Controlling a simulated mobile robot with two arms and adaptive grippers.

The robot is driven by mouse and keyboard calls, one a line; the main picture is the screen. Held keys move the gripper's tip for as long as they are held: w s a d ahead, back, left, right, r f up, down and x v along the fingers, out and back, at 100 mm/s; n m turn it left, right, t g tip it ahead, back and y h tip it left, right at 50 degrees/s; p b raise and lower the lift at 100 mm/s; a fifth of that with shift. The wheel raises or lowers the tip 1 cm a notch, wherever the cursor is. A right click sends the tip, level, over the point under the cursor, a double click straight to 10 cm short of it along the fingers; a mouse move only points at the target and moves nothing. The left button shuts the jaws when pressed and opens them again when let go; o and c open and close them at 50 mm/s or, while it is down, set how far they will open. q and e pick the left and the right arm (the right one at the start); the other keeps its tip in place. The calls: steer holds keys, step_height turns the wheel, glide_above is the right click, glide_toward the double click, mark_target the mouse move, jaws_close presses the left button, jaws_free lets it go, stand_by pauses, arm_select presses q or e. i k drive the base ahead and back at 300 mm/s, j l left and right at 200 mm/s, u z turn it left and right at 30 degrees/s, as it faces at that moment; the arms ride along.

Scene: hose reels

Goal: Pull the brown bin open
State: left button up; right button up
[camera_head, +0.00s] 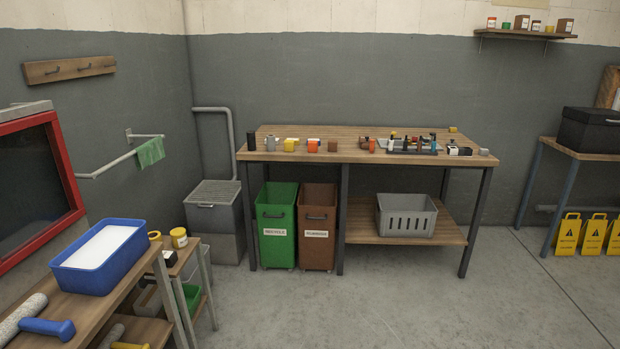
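The brown bin (317,251) stands upright on the floor under the left part of the wooden workbench (345,157). It has a dark handle near the top of its front and a white label below it that is too small to read surely. A green bin (276,252), with a label that looks like "RECYCLE", stands close on its left. A dark table leg is just right of the brown bin. Neither of my grippers shows in the head view.
A grey crate (406,228) sits on the bench's lower shelf (362,222). A grey lidded box (213,213) stands left of the bins. A side bench with a blue tub (100,257) fills the lower left. Yellow signs (568,234) stand at right. The floor in front is clear.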

mark_target(316, 204)
steer(key=i, duration=2.1)
